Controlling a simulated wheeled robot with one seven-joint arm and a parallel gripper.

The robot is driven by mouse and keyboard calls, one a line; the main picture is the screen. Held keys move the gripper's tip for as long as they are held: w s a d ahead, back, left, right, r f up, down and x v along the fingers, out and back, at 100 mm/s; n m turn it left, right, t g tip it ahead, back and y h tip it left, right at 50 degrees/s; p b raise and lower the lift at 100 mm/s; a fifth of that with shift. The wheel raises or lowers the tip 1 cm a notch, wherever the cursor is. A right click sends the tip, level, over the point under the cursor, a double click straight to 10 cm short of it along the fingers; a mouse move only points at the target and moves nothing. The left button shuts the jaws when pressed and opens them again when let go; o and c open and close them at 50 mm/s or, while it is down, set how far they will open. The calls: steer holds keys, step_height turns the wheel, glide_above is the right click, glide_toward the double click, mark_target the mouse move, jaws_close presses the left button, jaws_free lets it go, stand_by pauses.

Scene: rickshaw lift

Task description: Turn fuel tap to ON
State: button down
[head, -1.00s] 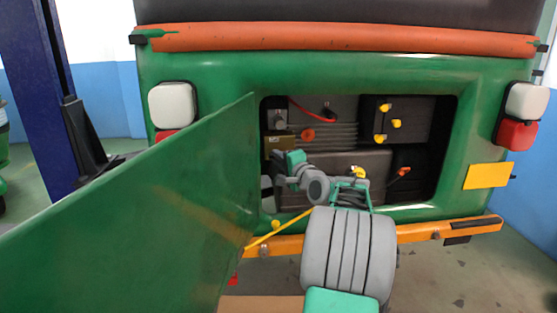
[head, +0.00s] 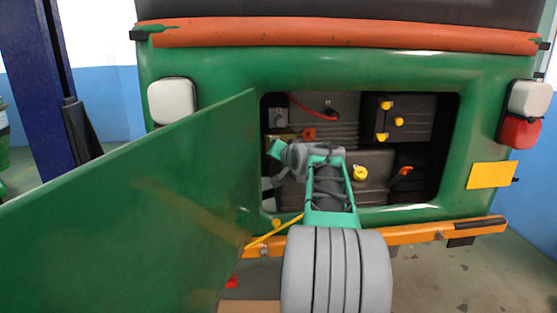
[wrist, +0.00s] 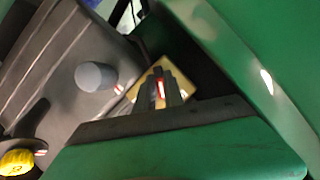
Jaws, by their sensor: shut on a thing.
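The fuel tap is a small red lever (wrist: 161,90) in front of a brass-coloured plate (wrist: 148,79) in the wrist view. My gripper (wrist: 160,87) is shut on it, with the dark fingers on either side of the red part. In the head view my gripper's green end is at the left side of the open engine bay, in front of the brass plate (head: 287,135). There the fingertips and the lever are hidden. I cannot tell the lever's angle clearly.
The green door (head: 150,200) stands open close left of my gripper. A red round knob (head: 309,133), yellow caps (head: 386,105) and an orange-red handle (head: 405,171) are in the bay. The orange bumper (head: 410,232) runs below it. A grey cylinder (wrist: 94,76) stands near the fingers.

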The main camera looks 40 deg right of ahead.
steer(key=n+b, duration=0.1)
steer(key=n+g+h+b, duration=0.1)
steer(key=n, duration=0.1)
steer(key=shift+w+a+g+h, duration=0.1)
steer(key=shift+a+g+h, duration=0.05)
steer(key=shift+g+h, duration=0.15)
steer(key=shift+r, duration=0.1)
stand_by(0.3)
steer(key=c, duration=1.4)
jaws_free()
steer(key=shift+c, duration=0.2)
steer(key=v, duration=0.7)
steer(key=shift+s+a+b, duration=0.2)
steer(key=shift+s+b, duration=0.1)
steer(key=shift+b, duration=0.1)
steer(key=shift+r, duration=0.1)
